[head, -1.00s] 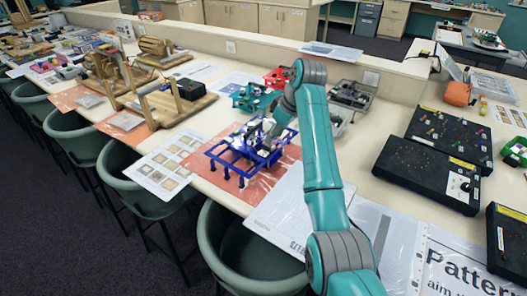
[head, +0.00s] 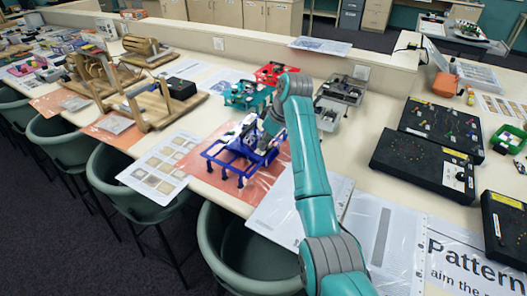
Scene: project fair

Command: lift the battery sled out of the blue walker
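The blue walker (head: 222,163), an open frame on several legs, stands on an orange-red mat (head: 198,168) near the table's front edge. My teal arm reaches over it from the right. My gripper (head: 262,146) is down at the right part of the walker's top, small and partly hidden by the wrist. I cannot see whether its fingers are open or shut, or whether they touch anything. Pale and dark parts sit on top of the walker beside the gripper. I cannot make out the battery sled among them.
A teal walker (head: 247,96) and a red one (head: 276,73) stand behind. Black boards (head: 425,165) fill the right side. Wooden models (head: 150,105) stand left. Paper sheets lie around the mat.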

